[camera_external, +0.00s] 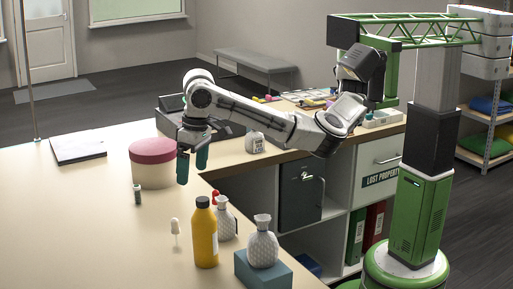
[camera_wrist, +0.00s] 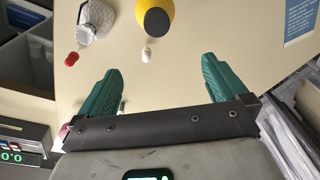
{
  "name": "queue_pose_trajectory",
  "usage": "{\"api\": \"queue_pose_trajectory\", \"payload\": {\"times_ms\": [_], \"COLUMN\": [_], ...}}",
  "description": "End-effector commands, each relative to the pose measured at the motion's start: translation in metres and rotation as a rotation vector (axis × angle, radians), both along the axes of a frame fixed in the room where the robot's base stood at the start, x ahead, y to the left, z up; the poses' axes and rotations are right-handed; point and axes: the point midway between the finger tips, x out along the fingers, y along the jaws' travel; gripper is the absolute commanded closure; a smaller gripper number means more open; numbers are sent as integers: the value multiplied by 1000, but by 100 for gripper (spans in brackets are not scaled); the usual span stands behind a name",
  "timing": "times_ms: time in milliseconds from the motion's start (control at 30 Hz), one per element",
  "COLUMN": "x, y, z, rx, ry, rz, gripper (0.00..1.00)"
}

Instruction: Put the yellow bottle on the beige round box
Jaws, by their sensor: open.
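The yellow bottle (camera_external: 206,240) stands upright on the counter, with a dark cap. In the wrist view the yellow bottle (camera_wrist: 172,10) is at the top, cap towards me, partly cut off by the frame. The beige round box (camera_external: 152,175) has a pinkish-red lid (camera_external: 152,150) and stands on the counter further back and left; nothing rests on its lid. My gripper (camera_external: 192,178) hangs above the counter just right of the box, apart from the bottle. In the wrist view its green fingers (camera_wrist: 162,78) are wide apart with nothing between them.
A patterned bottle (camera_external: 228,222) stands beside the yellow bottle; another (camera_external: 262,248) is on a blue box (camera_external: 258,273). A red-topped item (camera_wrist: 71,59), a small white item (camera_external: 175,228) and a small green bottle (camera_external: 138,196) are close by. The counter's left side is mostly clear.

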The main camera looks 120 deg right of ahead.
Motion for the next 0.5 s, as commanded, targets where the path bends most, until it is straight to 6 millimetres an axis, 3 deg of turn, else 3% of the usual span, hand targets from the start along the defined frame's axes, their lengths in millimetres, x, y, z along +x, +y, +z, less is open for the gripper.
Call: {"api": "queue_pose_trajectory", "payload": {"times_ms": [300, 500], "x": [8, 7], "y": [-62, -91], "z": [-35, -31], "rx": [-163, -349], "ry": [-260, -549], "rz": [-10, 94], "gripper": [0, 0]}}
